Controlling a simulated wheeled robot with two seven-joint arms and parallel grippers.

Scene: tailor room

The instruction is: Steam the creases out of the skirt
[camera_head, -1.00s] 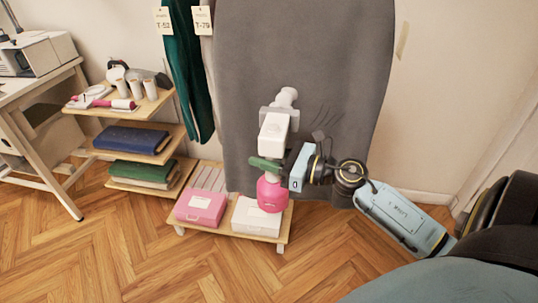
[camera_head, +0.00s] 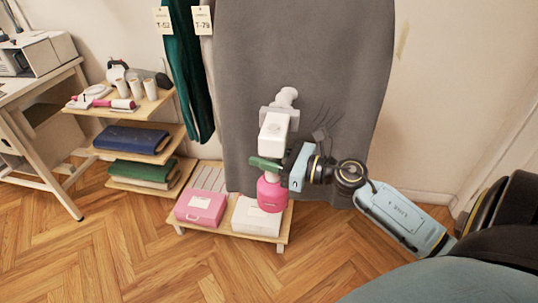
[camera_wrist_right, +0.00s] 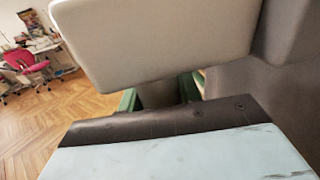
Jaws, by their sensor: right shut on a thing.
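The grey skirt (camera_head: 300,50) hangs against the wall in the middle of the head view. My right gripper (camera_head: 268,163) is shut on the handheld steamer (camera_head: 273,128), which has a white head and a pink lower body. The steamer is upright in front of the lower skirt; whether its head touches the cloth I cannot tell. In the right wrist view, the steamer's white body (camera_wrist_right: 160,35) fills the top, with grey cloth (camera_wrist_right: 240,85) at the right. My left gripper is not in view.
A low wooden stand (camera_head: 245,237) holds a pink box (camera_head: 200,208) and a white box (camera_head: 256,217) below the steamer. A wooden shelf unit (camera_head: 170,125) with cups and folded cloth stands left. A green garment (camera_head: 185,70) hangs beside the skirt. Floor in front is clear.

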